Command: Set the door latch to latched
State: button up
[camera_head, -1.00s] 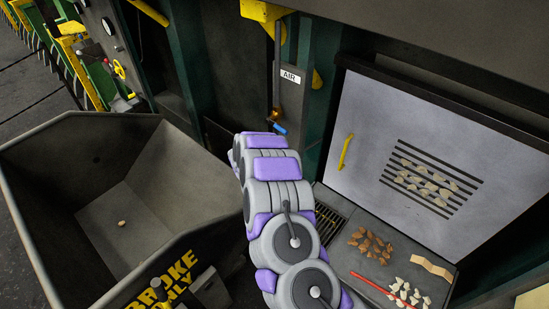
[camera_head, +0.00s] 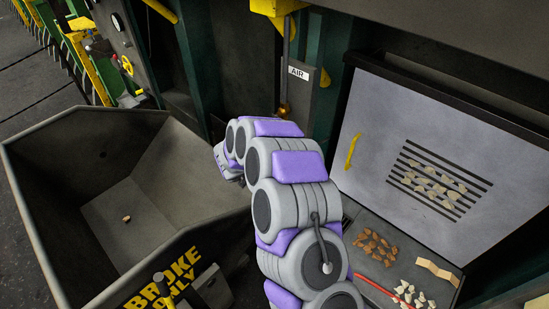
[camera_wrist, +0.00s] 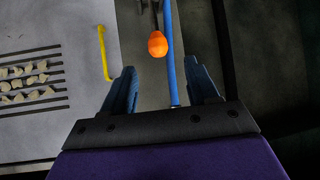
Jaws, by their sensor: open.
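A pale grey door-like panel (camera_head: 378,125) carries a yellow bar (camera_head: 352,150) near its left edge; I cannot tell for sure that this bar is the latch. The bar also shows in the wrist view (camera_wrist: 104,52), left of my left finger. My gripper (camera_wrist: 161,64) is open and empty. A blue rod or hose (camera_wrist: 171,60) runs between its fingers in the picture, with an orange knob (camera_wrist: 157,44) just ahead. I cannot tell whether the fingers touch the rod. In the head view my arm hides the gripper's fingers.
Brown pieces (camera_head: 375,248), pale chips (camera_head: 415,293) and a red rod (camera_head: 375,287) lie on the ledge below the panel. An AIR sign (camera_head: 298,72) hangs above.

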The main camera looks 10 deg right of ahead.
jog(key=v, duration=0.6)
jog(key=shift+s+a+r, duration=0.2)
jog(key=shift+r, duration=0.05)
jog(key=shift+w, duration=0.1)
jog(key=w+a+r+n+t+y+b, duration=0.1)
jog(key=a+r+n+t+y+b, duration=0.2)
jog(key=a+r+y+b, duration=0.45)
jog(key=s+a+n+g+y+b, duration=0.3)
jog(key=s+a+n+y+b, duration=0.3)
jog(key=s, duration=0.5)
jog(key=s+d+f+g+h+b, duration=0.2)
jog(key=s+d, duration=0.4)
jog(key=s, duration=0.6)
jog(key=s+d+f+g+h+b, duration=0.2)
jog(key=s+d+f, duration=0.4)
jog(key=s, duration=0.6)
jog(key=s+d+f+g+h+b, duration=0.2)
jog(key=s+d+f+g+b, duration=0.2)
jog(key=s, duration=0.8)
jog(key=shift+s+d+f+g, duration=0.25)
jog(key=shift+d+f+g, duration=0.45)
jog(key=shift+d, duration=0.5)
